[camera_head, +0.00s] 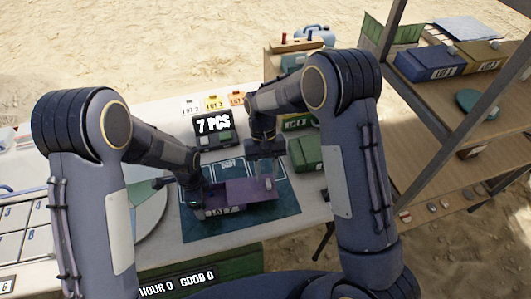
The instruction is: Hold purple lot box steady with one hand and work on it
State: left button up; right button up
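The purple lot box (250,191) lies on a dark teal mat (260,228) on the white table, with a label on its near side. My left gripper (197,204) is at the left end of the box, against or just beside its wall. Its fingertips are hard to make out, so I cannot tell whether it grips the wall. My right gripper (266,170) points down at the far right part of the box. Its fingers are small and blend with the box and mat, so their opening and any contact are unclear.
A dark counter display (213,130) reading "7 PCS" stands behind the mat. A green box (306,153) is right of the mat. Orange and yellow lot cards (212,103) stand at the back. A round pale tray (150,207) lies left. A shelf with lot boxes (430,62) stands at right.

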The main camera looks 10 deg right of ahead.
jog(key=v, duration=0.9)
jog(key=shift+r, duration=0.2)
jog(key=shift+d, duration=0.1)
jog(key=x, duration=1.2)
jog(key=shift+c, duration=0.2)
jog(key=shift+r, duration=0.1)
grip_shut()
